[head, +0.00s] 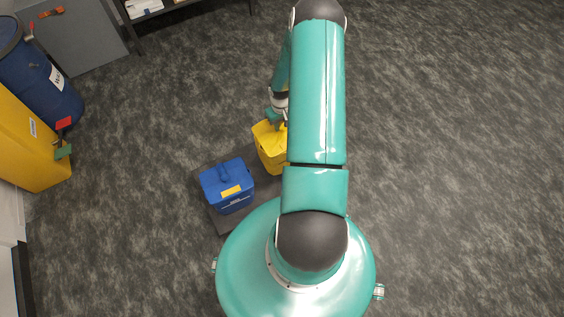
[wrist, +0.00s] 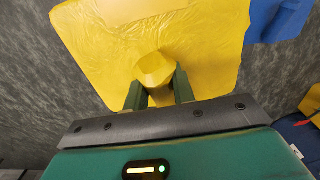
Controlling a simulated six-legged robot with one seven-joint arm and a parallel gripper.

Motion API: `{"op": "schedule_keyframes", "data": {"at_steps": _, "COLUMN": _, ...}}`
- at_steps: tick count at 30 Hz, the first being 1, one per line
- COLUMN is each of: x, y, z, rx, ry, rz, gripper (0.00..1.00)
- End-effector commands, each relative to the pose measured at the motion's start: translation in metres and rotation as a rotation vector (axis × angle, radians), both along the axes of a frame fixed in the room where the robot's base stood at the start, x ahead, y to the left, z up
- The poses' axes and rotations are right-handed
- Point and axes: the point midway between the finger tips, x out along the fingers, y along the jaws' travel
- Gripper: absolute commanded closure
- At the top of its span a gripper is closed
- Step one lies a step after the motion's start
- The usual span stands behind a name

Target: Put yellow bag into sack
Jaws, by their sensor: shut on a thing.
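The yellow bag (head: 270,150) is beside the blue bag, partly hidden by my arm in the head view. In the wrist view the yellow bag (wrist: 190,50) fills the top middle, with wrinkled sides and a knobbed top. My gripper (wrist: 158,88) is shut on that knob, one dark green finger on each side. In the head view my gripper (head: 277,118) is at the far edge of the bag, largely hidden. I cannot tell whether the bag is clear of the dark base below. I cannot make out which thing is the sack.
A blue bag (head: 228,186) with a yellow label stands on a dark low platform (head: 217,219). A tall yellow bin (head: 30,145), a blue drum (head: 45,85) and a grey box (head: 80,40) stand at the left. A dark shelf (head: 160,14) is at the top. The right floor is clear.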

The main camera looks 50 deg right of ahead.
Motion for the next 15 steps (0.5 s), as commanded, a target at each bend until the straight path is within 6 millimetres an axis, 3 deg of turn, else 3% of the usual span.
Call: {"op": "schedule_keyframes", "data": {"at_steps": 15, "x": 0.001, "y": -0.001, "z": 0.102, "rx": -0.003, "ry": -0.003, "rz": 0.000, "gripper": 1.00}}
